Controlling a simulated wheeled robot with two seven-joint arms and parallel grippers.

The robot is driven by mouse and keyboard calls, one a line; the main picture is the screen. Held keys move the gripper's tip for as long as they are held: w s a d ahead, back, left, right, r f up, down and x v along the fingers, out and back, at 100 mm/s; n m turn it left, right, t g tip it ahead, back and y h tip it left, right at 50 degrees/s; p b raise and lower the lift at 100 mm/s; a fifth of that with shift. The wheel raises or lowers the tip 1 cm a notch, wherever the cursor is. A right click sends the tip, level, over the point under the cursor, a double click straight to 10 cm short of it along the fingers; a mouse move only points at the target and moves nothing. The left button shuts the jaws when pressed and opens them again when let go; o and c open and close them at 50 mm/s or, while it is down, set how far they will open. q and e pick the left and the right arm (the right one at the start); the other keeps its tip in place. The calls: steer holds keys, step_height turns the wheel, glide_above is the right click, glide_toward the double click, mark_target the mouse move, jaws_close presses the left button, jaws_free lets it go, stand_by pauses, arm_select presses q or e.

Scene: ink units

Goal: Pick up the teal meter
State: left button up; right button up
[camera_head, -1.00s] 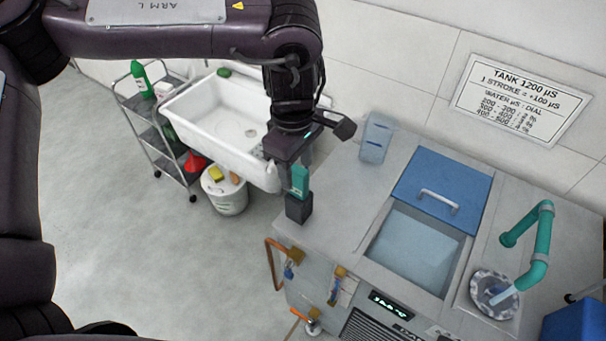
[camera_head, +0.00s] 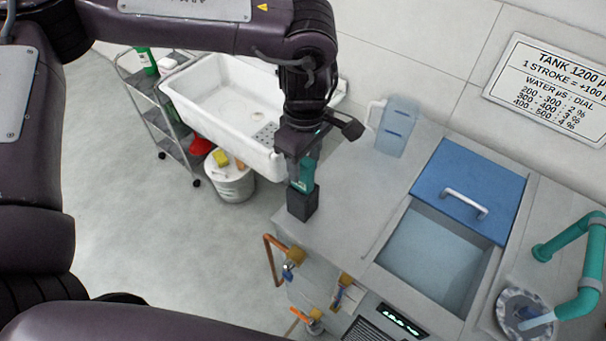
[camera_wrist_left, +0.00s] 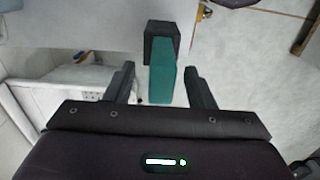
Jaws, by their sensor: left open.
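The teal meter (camera_head: 307,172) stands upright in a small black holder (camera_head: 302,203) at the left front corner of the counter. My left gripper (camera_head: 301,168) is above the holder, with its fingers at the meter's height. In the left wrist view, the open fingers (camera_wrist_left: 160,88) are on either side of the teal meter (camera_wrist_left: 162,84), with a gap on each side. The black holder (camera_wrist_left: 161,38) shows beyond it. My right gripper is not in view.
The counter has a clear jug (camera_head: 397,125), a blue lid (camera_head: 468,185) beside an open basin (camera_head: 433,255), and a teal spout (camera_head: 590,262) at right. A white sink (camera_head: 228,100) stands behind my left gripper, with a cart (camera_head: 160,120) and bucket (camera_head: 232,183) at left.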

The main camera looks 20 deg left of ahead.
mark_target(302, 174)
arm_select(q)
steer(key=f, duration=0.1)
steer(key=f+p, duration=0.1)
steer(key=f, duration=0.3)
steer(key=shift+a+p, duration=0.25)
steer(key=shift+p, duration=0.1)
jaws_close()
steer(key=shift+r, duration=0.1)
